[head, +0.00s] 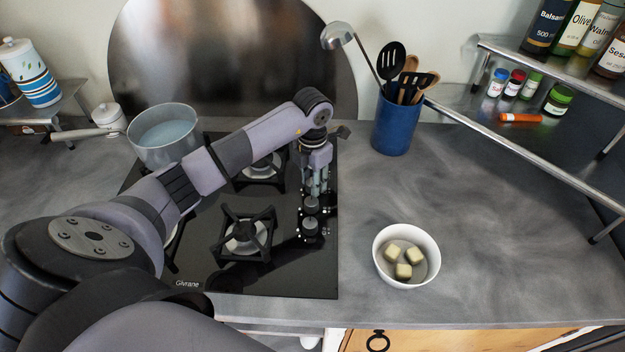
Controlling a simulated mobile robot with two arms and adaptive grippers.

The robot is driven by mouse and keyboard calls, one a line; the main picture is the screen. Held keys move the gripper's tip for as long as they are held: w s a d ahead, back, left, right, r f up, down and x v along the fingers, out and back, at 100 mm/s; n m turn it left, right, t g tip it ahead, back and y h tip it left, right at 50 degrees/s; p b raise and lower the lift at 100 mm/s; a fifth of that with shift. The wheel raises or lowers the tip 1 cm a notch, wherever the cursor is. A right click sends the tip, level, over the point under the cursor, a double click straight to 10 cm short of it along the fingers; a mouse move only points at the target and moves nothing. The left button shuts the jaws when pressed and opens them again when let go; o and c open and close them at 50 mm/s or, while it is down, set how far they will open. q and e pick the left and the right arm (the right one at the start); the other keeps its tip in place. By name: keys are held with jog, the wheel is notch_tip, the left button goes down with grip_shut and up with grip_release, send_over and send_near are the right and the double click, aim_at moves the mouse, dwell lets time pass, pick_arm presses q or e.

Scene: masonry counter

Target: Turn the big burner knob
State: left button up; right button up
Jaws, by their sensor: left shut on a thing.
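The black glass cooktop (275,283) carries a column of dark round knobs along its right side. The front knob (309,227) and the one behind it (311,204) show clearly. My left gripper (317,190) points down over this column, just behind those two knobs. Its fingers are shut on a burner knob that the fingers mostly hide. I cannot tell from this view how far that knob is turned. My right gripper is out of view.
A pot of water (163,135) stands on the back left of the cooktop, behind my left arm. A blue utensil holder (396,124) and a white bowl with pale cubes (406,256) stand to the right. A metal shelf (540,146) holds bottles and jars. Counter right of the bowl is clear.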

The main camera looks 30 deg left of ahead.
pick_arm(q)
jog(key=shift+n, duration=0.3)
jog(key=shift+c, duration=0.3)
jog(key=n+b, duration=0.1)
jog(key=n, duration=1.1)
jog(key=shift+n, duration=2.5)
jog(key=o, duration=1.2)
jog(key=shift+r, duration=0.15)
